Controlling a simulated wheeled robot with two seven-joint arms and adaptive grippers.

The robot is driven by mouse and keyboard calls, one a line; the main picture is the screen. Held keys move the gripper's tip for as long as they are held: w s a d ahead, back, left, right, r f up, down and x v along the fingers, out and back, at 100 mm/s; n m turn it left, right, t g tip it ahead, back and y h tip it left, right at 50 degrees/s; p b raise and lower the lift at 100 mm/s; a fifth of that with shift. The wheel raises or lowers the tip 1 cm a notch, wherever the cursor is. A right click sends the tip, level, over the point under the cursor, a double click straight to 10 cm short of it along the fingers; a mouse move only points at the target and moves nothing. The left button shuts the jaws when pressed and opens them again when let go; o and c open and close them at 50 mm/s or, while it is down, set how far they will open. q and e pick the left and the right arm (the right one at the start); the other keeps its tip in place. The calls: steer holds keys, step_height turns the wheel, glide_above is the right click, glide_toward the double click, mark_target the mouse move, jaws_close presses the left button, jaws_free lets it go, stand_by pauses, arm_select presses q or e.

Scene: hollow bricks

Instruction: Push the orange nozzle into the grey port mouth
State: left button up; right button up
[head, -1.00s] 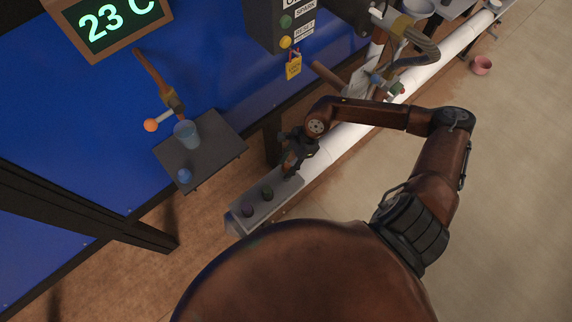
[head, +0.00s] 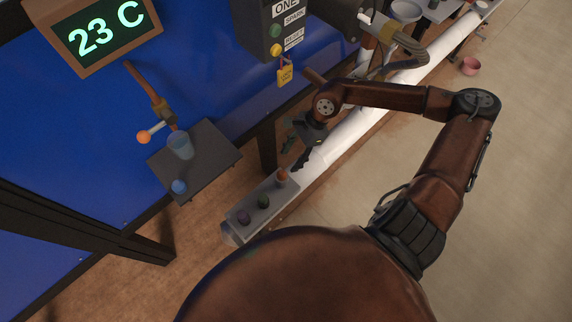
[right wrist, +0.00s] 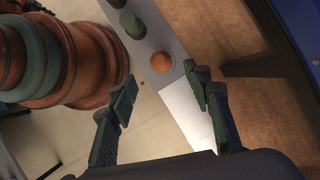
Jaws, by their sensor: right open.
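The orange nozzle (head: 282,175) stands at the far end of a row on a grey bar (head: 239,227), beside a green piece (head: 263,202) and a purple piece (head: 243,218). In the right wrist view the orange nozzle (right wrist: 161,61) is seen end-on, with the green piece (right wrist: 132,24) near it. My right gripper (head: 295,150) is open and empty, just beyond the orange nozzle and apart from it. In the right wrist view its spread fingers (right wrist: 160,75) have the nozzle ahead of the gap. I cannot make out the grey port mouth. My left gripper is not in view.
A dark shelf (head: 208,172) with a clear cup (head: 180,145) and a blue ball (head: 179,187) is left of the bar. A white pipe (head: 345,143) runs from the bar to the upper right. A pink cup (head: 471,66) lies on open floor.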

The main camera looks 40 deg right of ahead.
steer(key=shift+v, duration=1.05)
steer(key=shift+s, duration=0.1)
